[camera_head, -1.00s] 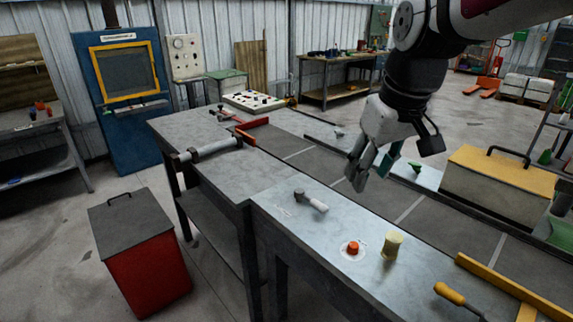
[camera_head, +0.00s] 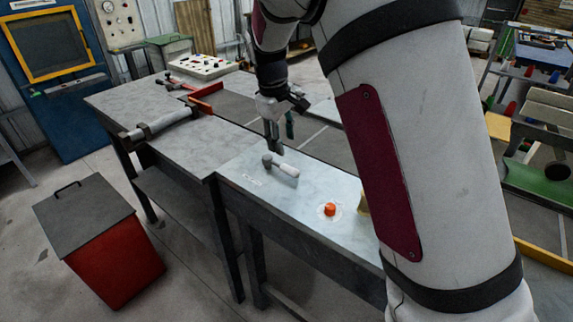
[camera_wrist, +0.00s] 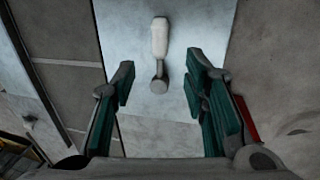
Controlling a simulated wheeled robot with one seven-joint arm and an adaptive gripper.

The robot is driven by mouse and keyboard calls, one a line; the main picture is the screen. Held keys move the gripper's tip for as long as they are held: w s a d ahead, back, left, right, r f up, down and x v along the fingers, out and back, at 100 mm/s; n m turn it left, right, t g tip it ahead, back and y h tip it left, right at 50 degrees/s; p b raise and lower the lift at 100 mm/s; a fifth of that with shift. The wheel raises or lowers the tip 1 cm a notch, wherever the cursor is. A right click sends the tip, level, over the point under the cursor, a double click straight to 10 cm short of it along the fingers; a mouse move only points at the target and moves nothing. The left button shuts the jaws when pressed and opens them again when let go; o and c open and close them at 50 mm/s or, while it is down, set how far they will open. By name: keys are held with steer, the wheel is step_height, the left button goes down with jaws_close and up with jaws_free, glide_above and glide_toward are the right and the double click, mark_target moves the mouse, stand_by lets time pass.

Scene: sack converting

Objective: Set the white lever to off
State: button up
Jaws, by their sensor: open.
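The white lever (camera_head: 288,170) lies on the light metal table top, with a grey round pivot (camera_head: 267,160) at its left end. It also shows in the wrist view (camera_wrist: 159,38), ahead of the fingers with its white handle pointing away and its grey pivot nearer to me. My gripper (camera_head: 274,145) is above the table just behind the lever in the head view. A small label (camera_head: 252,180) lies beside the pivot, too small to read.
An orange button (camera_head: 330,209) stands on the same table, right of the lever. A yellowish object (camera_head: 363,203) beside it is partly hidden by my arm. A grey roller (camera_head: 160,124) sits on the adjoining table. A red bin (camera_head: 115,255) stands on the floor.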

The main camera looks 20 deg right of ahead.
mark_target(288, 167)
steer(key=f, duration=0.3)
steer(key=d+f, duration=0.1)
steer(key=f, duration=0.3)
steer(key=w+f+p, duration=0.1)
steer(key=f, duration=0.2)
steer(key=shift+w+d+f, duration=0.1)
steer(key=shift+d+f, duration=0.15)
steer(key=shift+d, duration=0.1)
steer(key=shift+c, duration=0.3)
jaws_close()
